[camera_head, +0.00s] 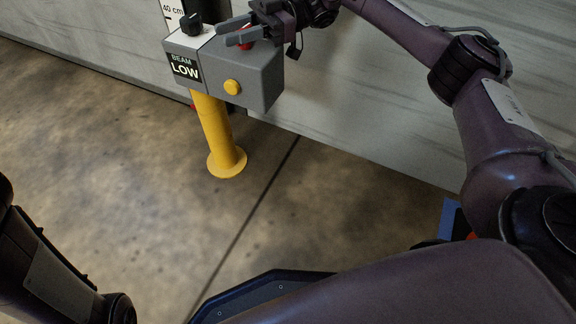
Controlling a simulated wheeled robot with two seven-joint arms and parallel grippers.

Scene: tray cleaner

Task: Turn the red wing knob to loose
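The red wing knob (246,45) is on top of a grey box (262,77) labelled BEAM LOW, and is mostly covered by my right gripper. My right gripper (229,31) comes in from the upper right and is just over the box top. Its two fingers point left and are spread apart with a gap between them. Red shows beside the nearer finger; whether the fingers touch the knob cannot be told. My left arm shows at the lower left, but its gripper is out of view.
The box stands on a yellow post (214,122) with a round foot on the concrete floor. It also carries a black knob (191,22) and a yellow button (232,87). A pale wall (350,100) rises close behind. The floor in front is clear.

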